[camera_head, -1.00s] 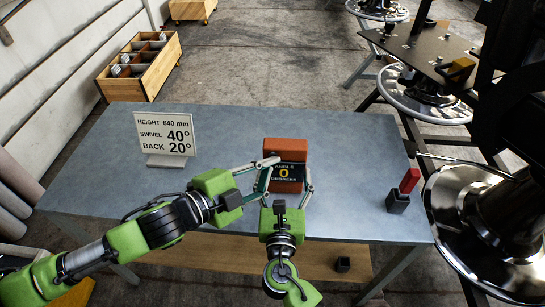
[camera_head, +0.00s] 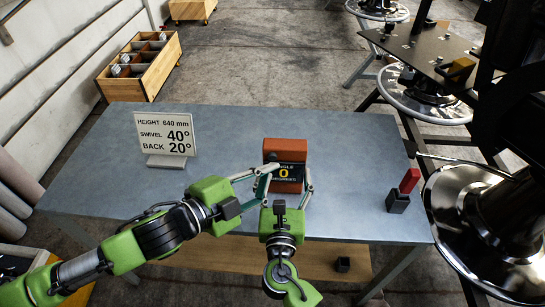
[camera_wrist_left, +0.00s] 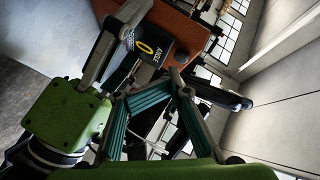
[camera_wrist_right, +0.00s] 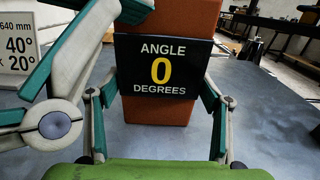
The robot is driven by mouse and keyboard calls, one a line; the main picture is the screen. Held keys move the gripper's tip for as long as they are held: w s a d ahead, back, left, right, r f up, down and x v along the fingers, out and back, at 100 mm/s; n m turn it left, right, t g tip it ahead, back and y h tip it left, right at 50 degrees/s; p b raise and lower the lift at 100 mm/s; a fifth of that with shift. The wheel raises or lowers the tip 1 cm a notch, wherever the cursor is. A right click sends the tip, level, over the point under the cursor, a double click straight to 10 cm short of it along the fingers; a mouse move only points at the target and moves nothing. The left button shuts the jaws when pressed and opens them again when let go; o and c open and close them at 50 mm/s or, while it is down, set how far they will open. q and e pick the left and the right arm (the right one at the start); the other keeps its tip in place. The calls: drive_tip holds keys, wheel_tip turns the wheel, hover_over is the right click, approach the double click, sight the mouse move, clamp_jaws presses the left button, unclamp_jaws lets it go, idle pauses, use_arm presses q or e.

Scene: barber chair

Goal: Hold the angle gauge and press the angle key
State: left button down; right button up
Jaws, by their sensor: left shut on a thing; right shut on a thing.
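The angle gauge (camera_head: 285,150) is an orange-brown block standing on the grey table. Its black display (camera_wrist_right: 160,68) reads "ANGLE 0 DEGREES" in the right wrist view. My right gripper (camera_head: 285,190) is shut on the gauge from the front, one finger on each side. My left gripper (camera_head: 268,175) is at the gauge's left front, its fingertips overlapping the display's left edge in the head view. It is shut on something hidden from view. The display also shows behind its fingers in the left wrist view (camera_wrist_left: 146,47). I cannot make out the angle key.
A white sign (camera_head: 165,133) with height, swivel and back values stands left on the table (camera_head: 230,125). A dark block with a red piece (camera_head: 405,188) sits near the right edge. A chair base (camera_head: 485,230) stands beyond that edge. The table behind the gauge is clear.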

use_arm(q)
drive_tip(key=shift+s, duration=2.55)
use_arm(e)
drive_tip(key=o, duration=1.3)
drive_tip(key=s, duration=1.2)
drive_tip(key=shift+s, duration=0.1)
